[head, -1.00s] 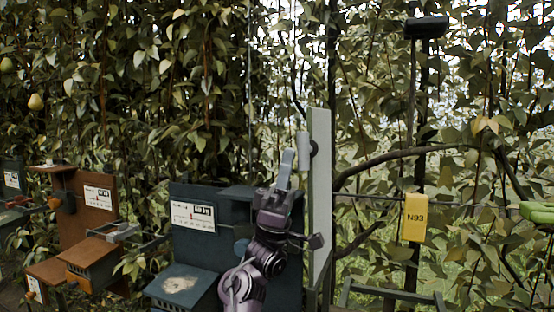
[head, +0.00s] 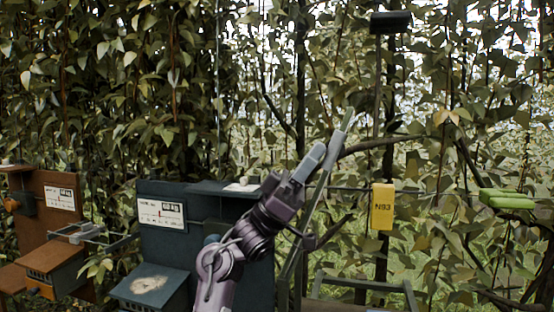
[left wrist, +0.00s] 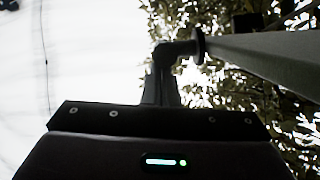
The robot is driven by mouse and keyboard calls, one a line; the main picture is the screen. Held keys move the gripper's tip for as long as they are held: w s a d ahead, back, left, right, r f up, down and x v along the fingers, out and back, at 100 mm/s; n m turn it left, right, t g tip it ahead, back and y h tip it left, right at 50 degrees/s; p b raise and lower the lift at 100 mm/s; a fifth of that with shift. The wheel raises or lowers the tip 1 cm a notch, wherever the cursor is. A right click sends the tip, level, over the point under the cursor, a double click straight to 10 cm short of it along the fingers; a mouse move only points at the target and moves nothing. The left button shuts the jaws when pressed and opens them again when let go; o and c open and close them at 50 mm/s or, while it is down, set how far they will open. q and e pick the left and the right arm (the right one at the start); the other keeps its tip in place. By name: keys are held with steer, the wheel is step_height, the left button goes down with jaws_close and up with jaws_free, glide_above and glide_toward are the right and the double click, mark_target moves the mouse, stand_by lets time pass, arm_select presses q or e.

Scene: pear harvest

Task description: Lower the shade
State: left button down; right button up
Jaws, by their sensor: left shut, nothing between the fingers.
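The shade, a pale grey board (head: 336,146), shows almost edge-on in the head view, leaning with its top to the right beside the blue-grey hive (head: 160,190). My left gripper (head: 313,158) is shut and empty, its fingers pointing up and right close to the board's left side. Whether they touch it I cannot tell. In the left wrist view, a grey bar (left wrist: 265,55), probably the board, runs off to the right, with a small round-ended knob (left wrist: 198,42) near the fingers (left wrist: 163,80). My right gripper is not in view.
A brown hive (head: 52,235) stands at the left. A yellow N93 tag (head: 382,206) hangs on a wire right of the shade. A dark-topped post (head: 390,22) and a green object (head: 506,199) are farther right. Dense foliage fills the back.

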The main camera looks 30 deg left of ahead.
arm_select(q)
steer(key=w+d+f+g+y, duration=0.25)
steer(key=d+f+y, duration=0.4)
steer(key=d, duration=0.65)
steer(key=w+d+f+g+y, duration=0.1)
steer(key=d+f+y, duration=0.1)
steer(key=f, duration=0.6)
steer(key=w+d+f+m+g+y+p, duration=0.1)
steer(key=d+f+y, duration=0.2)
steer(key=f, duration=0.6)
steer(key=shift+x, duration=0.75)
steer(key=shift+s, duration=0.1)
steer(key=shift+p, duration=0.3)
